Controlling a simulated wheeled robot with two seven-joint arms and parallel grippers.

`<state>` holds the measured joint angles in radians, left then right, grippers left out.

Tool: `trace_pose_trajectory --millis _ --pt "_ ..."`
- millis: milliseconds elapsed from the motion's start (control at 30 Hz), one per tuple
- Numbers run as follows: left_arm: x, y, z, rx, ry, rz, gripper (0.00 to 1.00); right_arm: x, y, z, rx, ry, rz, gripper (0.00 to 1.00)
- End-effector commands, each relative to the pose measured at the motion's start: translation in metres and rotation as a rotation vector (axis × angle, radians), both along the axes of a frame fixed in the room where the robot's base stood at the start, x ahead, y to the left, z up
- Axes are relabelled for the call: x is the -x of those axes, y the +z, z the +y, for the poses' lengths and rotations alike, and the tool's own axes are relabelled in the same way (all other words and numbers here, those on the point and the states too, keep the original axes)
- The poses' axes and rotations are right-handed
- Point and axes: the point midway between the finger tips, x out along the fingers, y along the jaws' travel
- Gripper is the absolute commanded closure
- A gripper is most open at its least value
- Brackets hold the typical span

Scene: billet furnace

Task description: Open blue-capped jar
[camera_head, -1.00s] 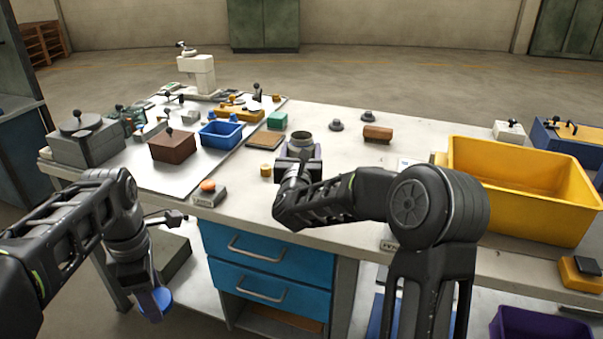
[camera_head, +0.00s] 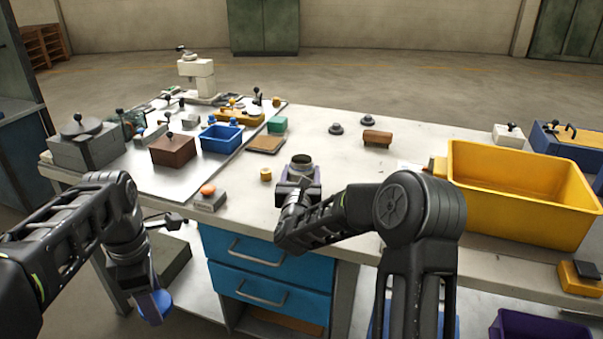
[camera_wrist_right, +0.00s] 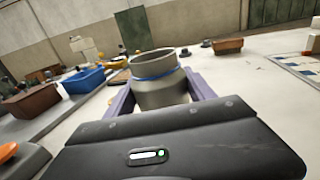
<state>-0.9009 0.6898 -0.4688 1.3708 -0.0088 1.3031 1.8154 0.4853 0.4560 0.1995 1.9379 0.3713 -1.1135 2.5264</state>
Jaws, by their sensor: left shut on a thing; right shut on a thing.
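The grey metal jar (camera_head: 301,163) is upright with its mouth open and no cap on it. My right gripper (camera_head: 301,174) is shut around its sides, near the front part of the table. In the right wrist view the jar (camera_wrist_right: 158,88) shows a blue ring below its rim, between the purple fingers. I cannot tell whether its base touches the table. My left gripper (camera_head: 146,288) is shut on the blue cap (camera_head: 156,306), low in front of the table's left side. The left fingers are mostly hidden behind the cap and wrist.
A small tan cylinder (camera_head: 266,174) and an orange-button box (camera_head: 209,197) stand left of the jar. A blue bin (camera_head: 221,137) and brown box (camera_head: 173,149) are further left. A large yellow bin (camera_head: 520,205) is at right. The table behind the jar is mostly clear.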

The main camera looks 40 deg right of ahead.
Motion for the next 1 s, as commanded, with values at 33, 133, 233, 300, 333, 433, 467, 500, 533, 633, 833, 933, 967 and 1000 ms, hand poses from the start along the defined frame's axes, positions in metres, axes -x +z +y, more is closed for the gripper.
trace_pose_trajectory --millis 33,133,233,300,333,433,467,500,533,633,833,933,967,1000 --pt "0.0 0.0 0.0 0.0 0.0 0.0 0.92 0.0 0.001 0.0 0.001 0.0 -0.002 1.0" --pt "0.0 -0.004 0.0 0.0 0.0 0.0 0.92 0.0 -0.002 0.0 0.001 0.0 -0.002 1.0" --pt "0.0 -0.005 0.0 0.0 0.0 0.0 0.92 0.0 -0.002 0.0 0.0 0.0 0.0 0.35" --pt "0.0 -0.004 0.0 0.0 0.0 0.0 0.92 0.0 -0.002 0.0 0.0 0.0 0.0 0.3" --pt "0.0 -0.004 0.0 0.0 0.0 0.0 0.92 0.0 -0.002 0.0 0.0 0.0 0.0 0.27" --pt "0.0 -0.004 0.0 0.0 0.0 0.0 0.92 0.0 -0.002 0.0 0.0 0.0 0.0 0.19" --pt "0.0 -0.004 0.0 0.0 0.0 0.0 0.92 0.0 -0.002 0.0 0.0 0.0 0.0 0.17" --pt "0.0 -0.004 0.0 0.0 0.0 0.0 0.92 0.0 -0.002 0.0 0.0 0.0 0.0 0.15" --pt "0.0 -0.004 0.0 0.0 0.0 0.0 0.92 0.0 -0.002 0.0 0.0 0.0 0.0 0.15" --pt "0.0 -0.004 0.0 0.0 0.0 0.0 0.92 0.0 -0.002 0.0 0.0 0.0 0.0 0.15" --pt "0.0 0.0 0.0 0.0 0.0 0.0 0.92 0.0 0.001 0.0 -0.001 0.0 0.001 0.15" --pt "0.0 -0.003 0.0 0.0 0.0 0.0 0.92 0.005 -0.001 0.005 -0.001 0.001 0.001 0.15" --pt "0.0 -0.004 0.0 0.0 0.0 0.0 0.92 0.008 -0.001 0.007 -0.001 0.002 0.001 0.15" --pt "0.0 -0.006 0.0 0.0 0.0 0.0 0.92 0.012 -0.001 0.011 0.0 0.001 0.0 0.15"
